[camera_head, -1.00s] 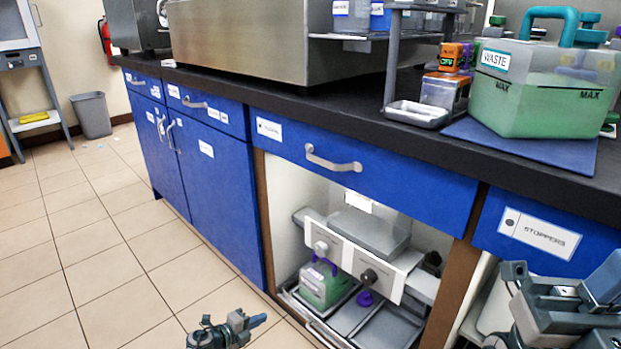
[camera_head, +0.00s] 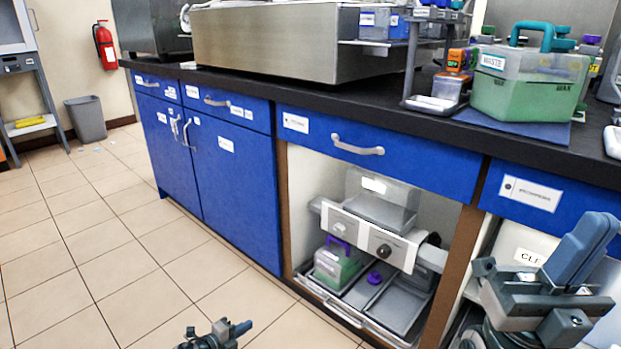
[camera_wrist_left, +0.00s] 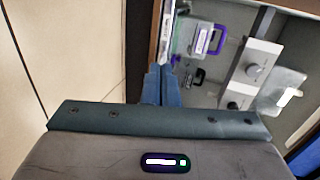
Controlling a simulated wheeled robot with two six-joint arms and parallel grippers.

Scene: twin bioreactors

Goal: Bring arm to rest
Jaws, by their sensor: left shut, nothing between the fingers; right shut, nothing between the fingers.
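My left gripper (camera_head: 241,328) is low at the bottom edge of the head view, above the tiled floor and in front of the open cabinet bay. In the left wrist view its blue fingers (camera_wrist_left: 161,85) are together with nothing between them. Most of the left arm is out of the picture.
The open bay (camera_head: 300,200) holds a box with green liquid (camera_head: 336,264), grey trays and a unit with knobs (camera_head: 385,240). Blue cabinets (camera_head: 235,190) line the bench. A waste container (camera_head: 520,100) stands on the black bench top.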

